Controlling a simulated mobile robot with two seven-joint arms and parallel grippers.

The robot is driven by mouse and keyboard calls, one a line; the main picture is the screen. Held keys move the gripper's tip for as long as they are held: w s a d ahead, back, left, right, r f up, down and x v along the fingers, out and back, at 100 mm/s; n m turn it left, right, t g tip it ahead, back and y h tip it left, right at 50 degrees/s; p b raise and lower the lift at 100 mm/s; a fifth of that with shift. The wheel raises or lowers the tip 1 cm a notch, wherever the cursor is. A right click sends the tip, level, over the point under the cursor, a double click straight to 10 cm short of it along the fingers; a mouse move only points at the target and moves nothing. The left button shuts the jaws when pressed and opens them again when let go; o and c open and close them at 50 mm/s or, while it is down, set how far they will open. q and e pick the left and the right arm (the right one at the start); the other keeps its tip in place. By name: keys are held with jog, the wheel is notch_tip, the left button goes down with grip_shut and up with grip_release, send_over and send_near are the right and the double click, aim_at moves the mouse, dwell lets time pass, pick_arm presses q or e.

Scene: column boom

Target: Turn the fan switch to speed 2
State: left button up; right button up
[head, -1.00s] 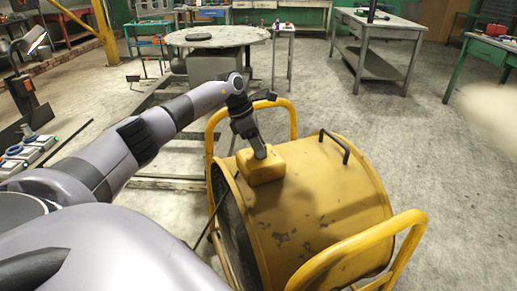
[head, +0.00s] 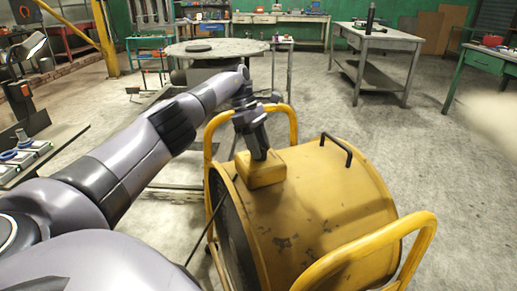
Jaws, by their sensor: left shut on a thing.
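A yellow drum fan (head: 330,205) with scuffed paint stands on the floor in front of me. A yellow switch box (head: 262,174) sits on its top near the left end. My left gripper (head: 259,153) points down at the top of this box and is shut on the fan switch there. The switch knob and its speed marks are hidden by the fingers. My right gripper is not in view.
Yellow tube handles (head: 375,240) rise at the near and far sides of the fan, and a black handle (head: 347,147) stands on its top. A round table (head: 225,48) and a grey workbench (head: 385,38) stand behind.

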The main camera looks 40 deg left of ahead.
pick_arm(q)
jog(key=shift+m+b, duration=0.35)
jog(key=shift+m, duration=0.05)
dwell(0.5)
jog(key=o, duration=1.1)
jog(key=shift+c, duration=0.2)
notch_tip(320, 180, up, 7)
jog(key=p, duration=0.2)
jog(key=shift+p, duration=0.4)
notch_tip(320, 180, up, 13)
jog(key=p, duration=1.3)
